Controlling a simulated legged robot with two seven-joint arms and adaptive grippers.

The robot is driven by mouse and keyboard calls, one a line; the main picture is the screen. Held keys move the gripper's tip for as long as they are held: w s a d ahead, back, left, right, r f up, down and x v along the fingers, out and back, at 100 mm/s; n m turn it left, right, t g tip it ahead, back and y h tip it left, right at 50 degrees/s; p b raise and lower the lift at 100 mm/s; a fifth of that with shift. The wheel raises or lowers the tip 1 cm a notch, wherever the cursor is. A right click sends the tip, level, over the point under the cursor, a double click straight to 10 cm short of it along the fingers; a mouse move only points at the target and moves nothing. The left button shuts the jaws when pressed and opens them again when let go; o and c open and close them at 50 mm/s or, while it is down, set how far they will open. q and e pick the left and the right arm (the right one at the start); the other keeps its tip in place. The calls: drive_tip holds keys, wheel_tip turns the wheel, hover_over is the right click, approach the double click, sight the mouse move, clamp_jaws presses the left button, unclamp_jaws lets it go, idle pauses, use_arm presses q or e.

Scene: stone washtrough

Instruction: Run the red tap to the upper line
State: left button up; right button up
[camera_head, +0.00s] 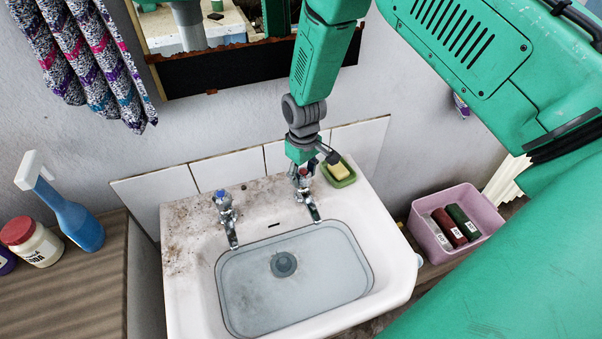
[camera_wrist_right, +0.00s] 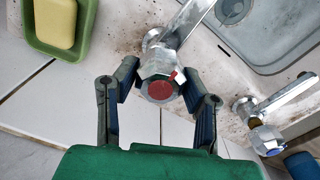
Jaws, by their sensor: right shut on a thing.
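The red tap (camera_head: 313,210) stands at the right of the basin's back ledge, its spout over the bowl. In the wrist view its red-capped head (camera_wrist_right: 160,90) sits between the fingers. My right gripper (camera_head: 302,171) reaches down onto this head and is shut on it; it also shows in the wrist view (camera_wrist_right: 160,88). The white washbasin (camera_head: 190,290) has a dark line around the inside of its bowl. Clear bluish water (camera_head: 320,275) seems to lie in the bowl; I cannot tell its exact level. No stream shows clearly under the spout. My left gripper is out of view.
The blue tap (camera_head: 224,207) stands at the left of the ledge. A green soap dish (camera_head: 350,180) with yellow soap is close beside my right gripper. A pink box (camera_head: 480,200) of bottles is at right. A blue spray bottle (camera_head: 80,225) stands on the left counter.

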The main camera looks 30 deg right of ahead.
sight(303, 170)
drive_tip(key=shift+w+r, duration=0.1)
drive_tip(key=shift+w, duration=0.05)
idle(0.3)
drive_tip(key=o, duration=1.2)
drive_tip(key=shift+c, duration=0.2)
wheel_tip(303, 170, up, 12)
